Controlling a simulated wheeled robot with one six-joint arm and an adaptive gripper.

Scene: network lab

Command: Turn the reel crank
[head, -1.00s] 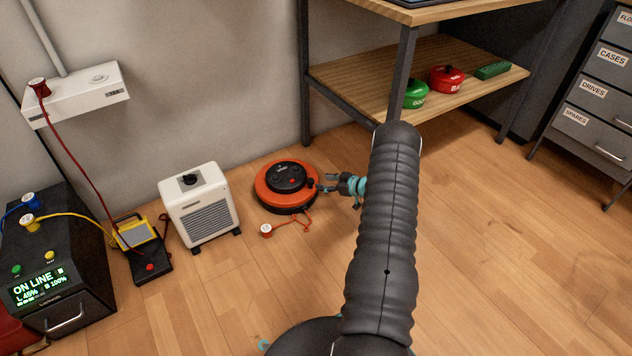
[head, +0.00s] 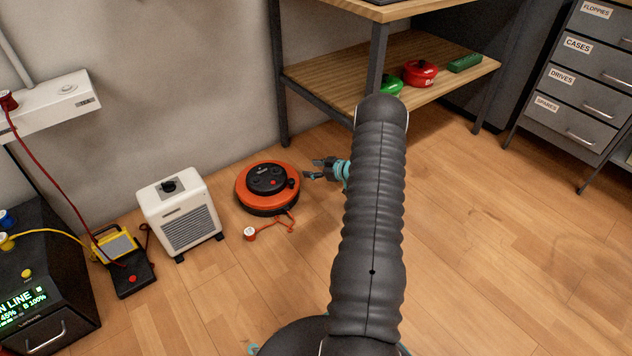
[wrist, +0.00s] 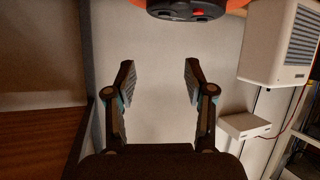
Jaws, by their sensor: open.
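The orange cable reel (head: 246,199) with a black top lies on the floor by the wall in the head view. A small dark knob (head: 292,183), apparently the crank's handle, stands at the right of its top. My gripper (head: 308,171) is just right of the reel, open, with nothing between its fingers. In the wrist view the fingers (wrist: 158,68) are spread apart, and part of the reel (wrist: 185,9) shows at the top edge, beyond the fingertips. I cannot tell contact with the crank; a small gap appears. My arm hides none of the reel.
A white heater (head: 182,213) stands left of the reel. An orange cord with a plug (head: 250,234) lies in front of it. A wooden shelf unit (head: 330,85) stands behind my arm, its metal leg close by. The floor (head: 480,240) to the right is clear.

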